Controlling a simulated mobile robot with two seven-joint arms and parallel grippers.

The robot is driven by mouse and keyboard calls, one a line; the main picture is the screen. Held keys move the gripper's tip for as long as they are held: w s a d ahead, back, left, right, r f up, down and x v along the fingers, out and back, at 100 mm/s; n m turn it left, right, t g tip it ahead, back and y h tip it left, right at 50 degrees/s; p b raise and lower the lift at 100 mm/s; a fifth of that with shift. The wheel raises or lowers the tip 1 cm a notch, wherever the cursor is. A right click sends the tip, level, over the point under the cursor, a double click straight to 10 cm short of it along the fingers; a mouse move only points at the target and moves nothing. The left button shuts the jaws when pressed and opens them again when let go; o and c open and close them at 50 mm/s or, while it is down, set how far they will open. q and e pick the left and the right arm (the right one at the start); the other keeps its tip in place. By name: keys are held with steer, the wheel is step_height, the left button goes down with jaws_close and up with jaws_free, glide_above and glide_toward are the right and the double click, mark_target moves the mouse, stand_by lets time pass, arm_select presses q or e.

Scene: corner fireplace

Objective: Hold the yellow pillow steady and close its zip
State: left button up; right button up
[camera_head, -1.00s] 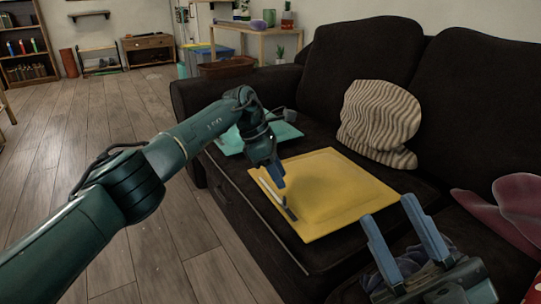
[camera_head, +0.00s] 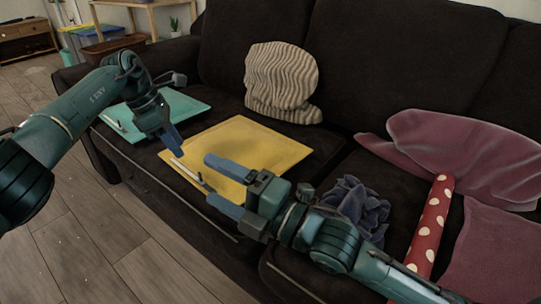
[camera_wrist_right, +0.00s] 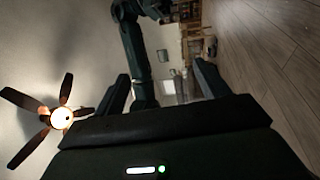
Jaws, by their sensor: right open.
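The yellow pillow (camera_head: 262,142) lies flat on the dark sofa seat. A pale zip strip (camera_head: 187,171) runs along its front-left edge, with a small dark piece at its near end. My left gripper (camera_head: 176,146) points down at the pillow's far-left corner. Its fingers overlap in view, and I cannot tell whether they touch the pillow. My right gripper (camera_head: 210,180) is open and points left, in front of the pillow's near-left edge. It hides part of that edge. In the right wrist view my right fingers (camera_wrist_right: 161,72) stand apart with nothing between them.
A teal pillow (camera_head: 180,100) lies left of the yellow one. A crumpled blue cloth (camera_head: 352,205), a red polka-dot roll (camera_head: 430,225) and a mauve blanket (camera_head: 460,145) lie to the right. Open wooden floor (camera_head: 90,235) is at front left.

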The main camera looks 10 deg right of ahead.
steer(key=w+a+f+n+g+h, duration=0.4)
steer(key=f+n, duration=0.4)
steer(key=n, duration=0.8)
steer(key=w+d+n+t+h, duration=0.6)
steer(key=w+d+n+h, duration=0.45)
steer(key=d, duration=0.45)
steer(key=shift+n+y, duration=0.55)
steer(key=shift+n, duration=0.2)
steer(key=f, duration=0.7)
steer(key=shift+w+d+f, duration=0.1)
steer(key=shift+w+f, duration=0.05)
steer(key=shift+w, duration=0.2)
steer(key=x, duration=0.7)
steer(key=shift+w, duration=0.3)
